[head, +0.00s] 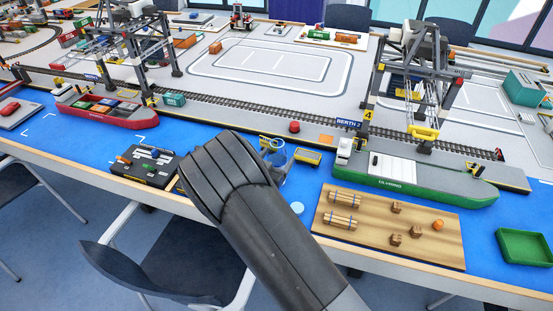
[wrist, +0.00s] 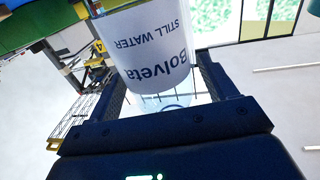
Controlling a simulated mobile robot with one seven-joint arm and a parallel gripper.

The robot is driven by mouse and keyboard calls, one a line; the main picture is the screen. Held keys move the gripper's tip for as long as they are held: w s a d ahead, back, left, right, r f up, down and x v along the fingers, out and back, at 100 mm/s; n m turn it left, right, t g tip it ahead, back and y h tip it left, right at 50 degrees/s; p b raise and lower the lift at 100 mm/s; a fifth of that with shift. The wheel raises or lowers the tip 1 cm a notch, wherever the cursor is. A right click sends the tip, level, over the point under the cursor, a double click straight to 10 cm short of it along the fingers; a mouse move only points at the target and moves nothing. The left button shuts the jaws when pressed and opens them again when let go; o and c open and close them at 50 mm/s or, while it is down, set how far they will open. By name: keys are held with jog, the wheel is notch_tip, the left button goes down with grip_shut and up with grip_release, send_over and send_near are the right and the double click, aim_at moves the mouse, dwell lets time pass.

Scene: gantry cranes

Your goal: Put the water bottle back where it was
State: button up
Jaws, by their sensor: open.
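The water bottle (wrist: 150,45) is clear, with a white label reading "Bolveta STILL WATER". In the wrist view it stands between the two fingers of my gripper (wrist: 158,78), which is open around it. Whether a finger touches it I cannot tell. A small pale blue disc (head: 297,208) lies on the blue mat to the right of my arm.
A yellow truck (head: 307,156) is close to the bottle. A wooden board (head: 380,238) with logs and small blocks, a green ship (head: 420,180) and a green tray (head: 525,247) are to the right. A dark board (head: 148,166) and red ship (head: 105,110) are left. Gantry cranes stand behind.

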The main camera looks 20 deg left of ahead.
aim_at(275, 145)
jog(key=s, duration=0.5)
jog(key=r, duration=0.7)
jog(key=shift+a+r, duration=0.1)
jog(key=shift+a, duration=0.25)
jog(key=shift+w, duration=0.1)
jog(key=w+d+r+g+y, duration=0.4)
jog(key=d+r, duration=0.3)
jog(key=r, duration=0.1)
jog(key=s+d+r+n+g+y, duration=0.1)
jog(key=s+d+r+g+y, duration=0.15)
jog(key=d+r, duration=0.55)
jog(key=s+d+g+h, duration=0.2)
jog(key=s+d, duration=0.9)
jog(key=s, duration=0.2)
jog(key=s+d+r+g+h, duration=0.1)
jog(key=s+d+g+h, duration=0.1)
jog(key=s+d, duration=0.9)
jog(key=s+g, duration=0.1)
jog(key=s, duration=0.2)
jog(key=shift+s+d+r+n+g, duration=0.15)
jog(key=shift+s+d+n+g, duration=0.05)
jog(key=shift+d+n+g, duration=0.15)
